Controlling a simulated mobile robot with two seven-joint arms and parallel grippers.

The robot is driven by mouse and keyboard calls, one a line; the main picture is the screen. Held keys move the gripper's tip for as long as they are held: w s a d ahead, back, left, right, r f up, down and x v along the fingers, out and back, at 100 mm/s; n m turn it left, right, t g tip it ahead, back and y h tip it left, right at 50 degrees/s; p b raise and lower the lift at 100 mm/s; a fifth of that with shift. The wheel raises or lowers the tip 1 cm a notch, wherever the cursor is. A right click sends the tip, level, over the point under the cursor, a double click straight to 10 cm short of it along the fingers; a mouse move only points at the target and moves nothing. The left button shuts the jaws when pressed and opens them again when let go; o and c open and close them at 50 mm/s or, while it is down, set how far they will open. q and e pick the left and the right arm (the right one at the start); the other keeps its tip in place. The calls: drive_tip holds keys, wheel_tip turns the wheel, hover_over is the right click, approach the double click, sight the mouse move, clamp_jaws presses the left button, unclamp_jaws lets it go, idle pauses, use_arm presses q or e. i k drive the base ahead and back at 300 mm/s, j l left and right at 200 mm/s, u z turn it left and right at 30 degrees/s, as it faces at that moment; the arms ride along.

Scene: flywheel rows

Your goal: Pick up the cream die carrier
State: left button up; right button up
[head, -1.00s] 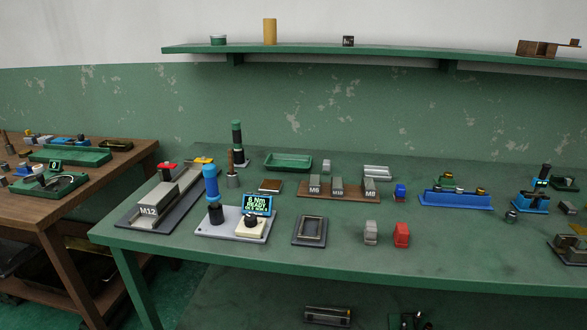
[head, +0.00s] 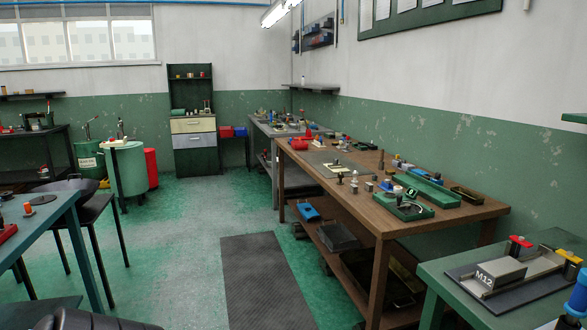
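I cannot make out a cream die carrier in this view. The green bench (head: 452,318) is cut off at the lower right, and most of its top is out of frame. On it sits the M12 fixture (head: 500,276) with a grey block, a red part and a yellow part. A blue cylinder (head: 577,300) is cut by the right edge. Neither of my grippers is in view.
A brown wooden bench (head: 390,222) with trays and small parts runs along the right wall. A dark mat (head: 262,280) lies on the open floor. A cabinet (head: 193,140) stands at the back. A black stool (head: 75,190) and blue-green table (head: 45,222) stand left.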

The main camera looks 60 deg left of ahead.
sight(336, 168)
drive_tip(key=u, duration=1.65)
drive_tip(key=i+j+u, duration=0.3)
drive_tip(key=i, duration=0.3)
drive_tip(key=i+u, duration=0.3)
drive_tip(key=i, duration=0.3)
drive_tip(key=i+u, duration=0.1)
drive_tip(key=i, duration=1.1)
drive_tip(key=i+j+z, duration=0.1)
drive_tip(key=i+z, duration=0.15)
drive_tip(key=i, duration=0.25)
drive_tip(key=i+j+z, duration=0.25)
drive_tip(key=i, duration=0.25)
drive_tip(key=i+j+z, duration=0.1)
drive_tip(key=i+z, duration=0.15)
drive_tip(key=z, duration=0.2)
drive_tip(key=i+j+z, duration=0.2)
drive_tip(key=z, duration=0.2)
drive_tip(key=i+j+z, duration=0.25)
drive_tip(key=z, duration=0.2)
drive_tip(key=i+j+z, duration=0.15)
drive_tip(key=j+z, duration=0.3)
drive_tip(key=l, duration=0.1)
